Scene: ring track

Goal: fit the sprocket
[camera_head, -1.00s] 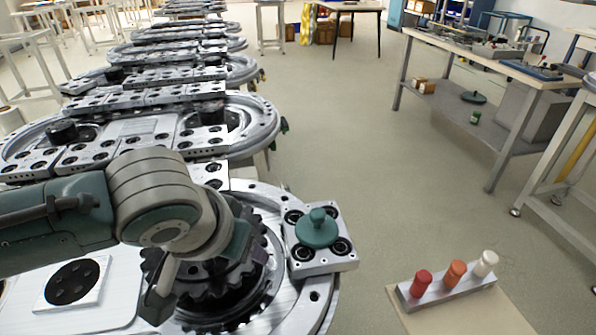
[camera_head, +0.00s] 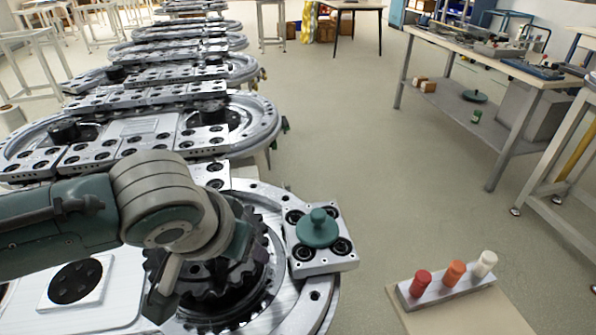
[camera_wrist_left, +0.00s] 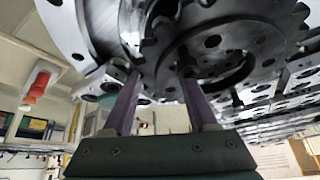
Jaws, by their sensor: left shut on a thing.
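The dark toothed sprocket (camera_head: 208,284) is over the round silver end of the nearest track, partly hidden behind my left wrist. My left gripper (camera_head: 242,244) is at the sprocket's side, its fingers mostly hidden in the head view. In the left wrist view, the two purple fingers of the left gripper (camera_wrist_left: 160,78) reach up to the sprocket (camera_wrist_left: 240,42) and are shut on it. The sprocket looks roughly level over the dark round seat (camera_head: 240,308). I cannot tell whether it is seated or slightly above. My right gripper is not in view.
A silver carriage plate (camera_head: 322,264) with a teal knob (camera_head: 318,230) sits on the track rim right of the sprocket. A stand (camera_head: 450,310) at lower right holds red, orange and white pegs. More ring tracks (camera_head: 140,130) run behind. A workbench (camera_head: 500,75) stands right, with clear floor between.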

